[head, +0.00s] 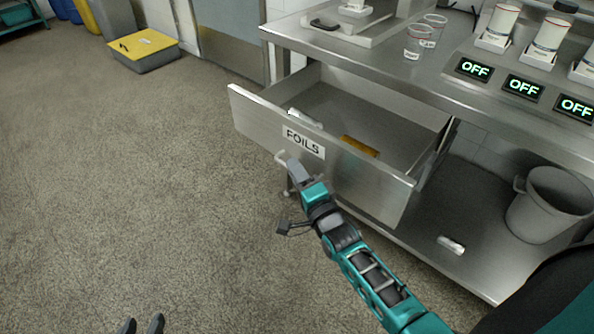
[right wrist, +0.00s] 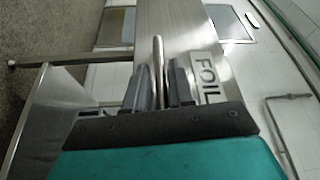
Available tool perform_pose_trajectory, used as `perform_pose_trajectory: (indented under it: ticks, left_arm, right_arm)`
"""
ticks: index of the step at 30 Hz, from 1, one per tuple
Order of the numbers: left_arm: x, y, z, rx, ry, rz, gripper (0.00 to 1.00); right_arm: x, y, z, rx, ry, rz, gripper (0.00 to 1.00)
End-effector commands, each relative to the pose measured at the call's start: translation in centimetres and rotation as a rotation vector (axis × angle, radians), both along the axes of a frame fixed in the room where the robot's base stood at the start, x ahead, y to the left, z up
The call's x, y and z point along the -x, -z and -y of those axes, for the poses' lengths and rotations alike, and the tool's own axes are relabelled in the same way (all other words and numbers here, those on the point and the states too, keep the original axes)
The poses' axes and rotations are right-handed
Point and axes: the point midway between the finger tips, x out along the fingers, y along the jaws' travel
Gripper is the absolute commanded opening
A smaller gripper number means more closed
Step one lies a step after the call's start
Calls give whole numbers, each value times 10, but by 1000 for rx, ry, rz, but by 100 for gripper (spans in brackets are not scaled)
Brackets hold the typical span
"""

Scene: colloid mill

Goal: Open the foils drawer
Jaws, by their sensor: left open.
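The foils drawer (head: 365,178) is pulled well out from under the steel bench in the head view. Its front carries a FOILS label (head: 304,142), partly seen in the right wrist view (right wrist: 206,78). My right gripper (head: 292,168) is at the handle (head: 281,157) on the drawer's front. In the right wrist view its two fingers (right wrist: 159,88) lie on either side of the upright-looking handle bar (right wrist: 158,50), shut on it. My left gripper (head: 142,325) shows only its fingertips at the bottom edge of the head view, open and empty, away from the drawer.
Inside the drawer lie a white item (head: 305,118) and an orange-yellow item (head: 360,146). The bench top (head: 400,72) holds beakers, jars and OFF displays. A grey bucket (head: 545,205) stands on the lower shelf. The floor (head: 140,190) left of the drawer is clear.

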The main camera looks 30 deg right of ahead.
Motion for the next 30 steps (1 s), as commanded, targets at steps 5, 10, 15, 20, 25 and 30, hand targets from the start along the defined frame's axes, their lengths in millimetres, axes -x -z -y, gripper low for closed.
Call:
perform_pose_trajectory:
  ticks: [5, 10, 15, 20, 25, 30]
  left_arm:
    - [0, 0, -1, -3, 2, 0, 43]
    - [1, 1, -2, -8, 5, -1, 43]
    - [2, -1, -2, -11, 7, -3, 43]
    - [3, -7, -2, -11, 7, -6, 43]
    - [3, -13, -2, -10, 7, -7, 43]
    - [3, -16, -2, -10, 7, -7, 43]
  right_arm:
    - [0, 0, 0, 0, 0, 0, 37]
    - [0, 0, 0, 0, 0, 0, 37]
    - [11, 1, 0, 0, 0, -3, 37]
    - [40, 2, 0, 1, -1, -4, 37]
    - [78, 5, 0, 0, -1, -4, 37]
    - [109, 7, 1, 0, 0, -3, 37]
